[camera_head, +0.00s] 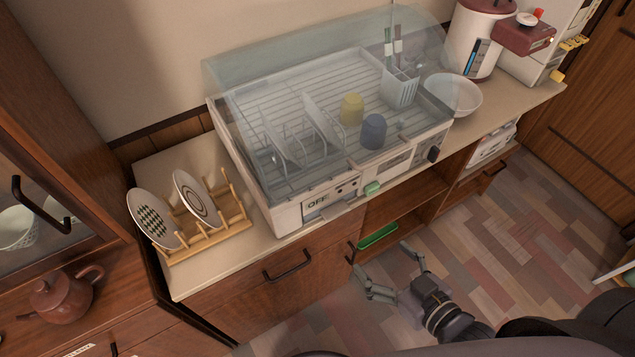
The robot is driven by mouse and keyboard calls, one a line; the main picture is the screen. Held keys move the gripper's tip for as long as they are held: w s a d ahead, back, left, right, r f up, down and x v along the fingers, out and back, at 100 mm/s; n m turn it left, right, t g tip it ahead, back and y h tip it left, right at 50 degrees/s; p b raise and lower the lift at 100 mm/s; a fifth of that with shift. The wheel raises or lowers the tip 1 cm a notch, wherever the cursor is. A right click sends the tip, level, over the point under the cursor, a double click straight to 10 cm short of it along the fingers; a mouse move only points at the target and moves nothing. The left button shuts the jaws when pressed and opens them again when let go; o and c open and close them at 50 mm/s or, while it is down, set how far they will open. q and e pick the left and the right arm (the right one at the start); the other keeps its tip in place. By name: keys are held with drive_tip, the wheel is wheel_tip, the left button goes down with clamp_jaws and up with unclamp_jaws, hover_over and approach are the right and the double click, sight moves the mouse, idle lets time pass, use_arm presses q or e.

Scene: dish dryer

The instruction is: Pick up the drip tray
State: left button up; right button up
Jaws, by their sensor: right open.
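A small, long, shallow green tray (378,236), which looks like the drip tray, shows at the front of the open cabinet compartment below the dish dryer. My right gripper (382,258) is open and empty, in front of the cabinet and just below the tray in the picture. Its two fingers are spread wide and point toward the tray, with a visible gap between them and it. The dish dryer (318,212) stands on the counter above, with a green part (372,188) on its front edge. My left gripper is not in view.
The dryer has a clear lid (235,85) and holds a yellow cup (352,108), a blue cup (373,131) and a utensil holder (400,90). A wooden rack (235,212) with two plates stands left. A drawer handle (288,267) protrudes left of the compartment.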

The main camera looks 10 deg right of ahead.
drive_tip(key=p, duration=0.2)
approach(339, 214)
drive_tip(key=x, duration=0.4)
drive_tip(key=shift+w+a+f, duration=0.1)
drive_tip(key=shift+a+f, duration=0.1)
drive_tip(key=shift+a, duration=0.2)
drive_tip(key=shift+w+f, duration=0.1)
drive_tip(key=shift+w, duration=0.2)
drive_tip(key=p+x, duration=0.1)
drive_tip(key=x, duration=0.3)
drive_tip(key=shift+w+d+f, duration=0.1)
drive_tip(key=shift+w+f, duration=0.05)
drive_tip(key=shift+w, duration=0.2)
drive_tip(key=shift+s, duration=0.1)
drive_tip(key=shift+c, duration=0.4)
drive_tip(key=c, duration=1.4)
